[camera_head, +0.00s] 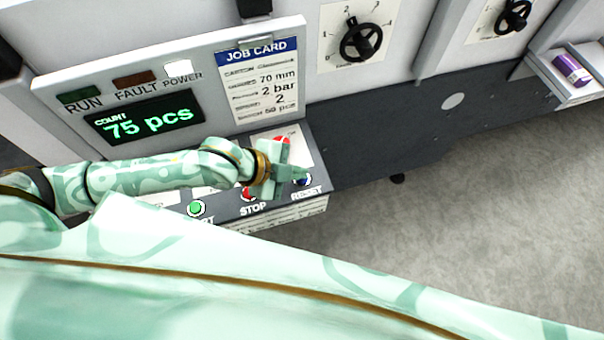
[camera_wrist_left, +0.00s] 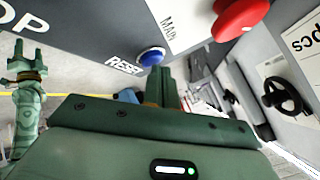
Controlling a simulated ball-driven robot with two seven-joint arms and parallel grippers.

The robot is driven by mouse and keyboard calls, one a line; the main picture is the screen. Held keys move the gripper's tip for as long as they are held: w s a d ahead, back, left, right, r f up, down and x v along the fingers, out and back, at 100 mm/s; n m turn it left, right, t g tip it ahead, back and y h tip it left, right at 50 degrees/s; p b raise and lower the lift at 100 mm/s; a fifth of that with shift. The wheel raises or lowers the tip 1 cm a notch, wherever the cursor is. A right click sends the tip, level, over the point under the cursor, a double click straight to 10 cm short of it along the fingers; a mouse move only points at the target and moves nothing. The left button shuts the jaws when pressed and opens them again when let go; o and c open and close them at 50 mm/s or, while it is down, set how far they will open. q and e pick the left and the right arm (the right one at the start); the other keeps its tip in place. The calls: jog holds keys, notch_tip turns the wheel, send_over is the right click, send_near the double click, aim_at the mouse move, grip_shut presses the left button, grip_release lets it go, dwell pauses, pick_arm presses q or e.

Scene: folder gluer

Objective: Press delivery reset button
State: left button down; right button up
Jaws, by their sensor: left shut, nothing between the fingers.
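The blue reset button (camera_head: 303,181) sits at the right end of the control panel, above the word RESET. In the left wrist view the button (camera_wrist_left: 151,56) shows just beyond my left fingertips. My left gripper (camera_head: 299,174) is shut and empty, and partly covers the button in the head view. In the left wrist view its fingertips (camera_wrist_left: 161,74) reach close to the button's edge; I cannot tell whether they touch it. My right gripper (camera_wrist_left: 28,52) shows at the left of the left wrist view, its fingers apart with nothing between them.
A green button (camera_head: 197,208) and a red STOP button (camera_head: 248,195) are left of the reset button. A large red knob (camera_wrist_left: 240,18) is close by. The display (camera_head: 145,121) reads 75 pcs, beside a job card (camera_head: 262,82). Open floor (camera_head: 450,235) lies to the right.

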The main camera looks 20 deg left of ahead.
pick_arm(q)
jog(key=shift+f, duration=0.3)
dwell(0.4)
jog(key=shift+r+p, duration=1)
jog(key=shift+p, duration=0.2)
notch_tip(320, 180, up, 5)
jog(key=p, duration=0.6)
jog(key=shift+f, duration=0.1)
dwell(0.7)
